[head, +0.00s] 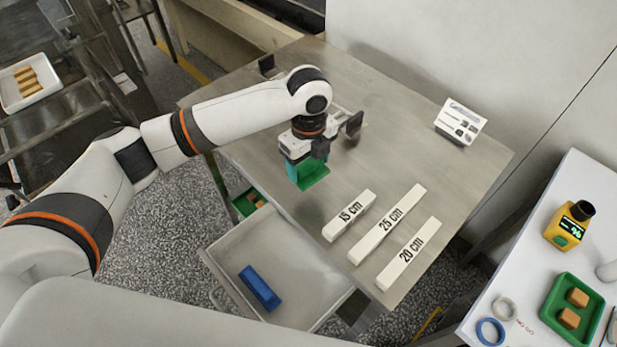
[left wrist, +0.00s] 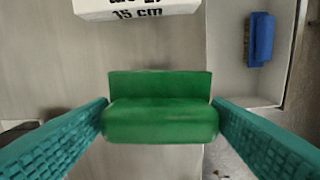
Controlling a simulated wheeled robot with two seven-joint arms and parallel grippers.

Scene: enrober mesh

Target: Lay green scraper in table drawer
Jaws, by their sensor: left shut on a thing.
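My left gripper (head: 305,178) is over the metal table (head: 390,150), left of the white length blocks. It is shut on the green scraper (left wrist: 160,108), which sits between the two teal fingers in the left wrist view. In the head view the green there is partly hidden by the gripper, so I cannot tell whether it touches the table. The table drawer (head: 225,245) is pulled out at the table's front edge. A blue block-like tool (head: 260,288) lies in it, also visible in the left wrist view (left wrist: 259,40). My right gripper is not in view.
White blocks marked 15 cm (head: 349,215), 25 cm (head: 386,223) and 20 cm (head: 408,253) lie near the table's front edge. A sign card (head: 460,121) stands at the back. The drawer has bare floor around the blue tool. A side table (head: 520,285) holds a green tray (head: 591,308).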

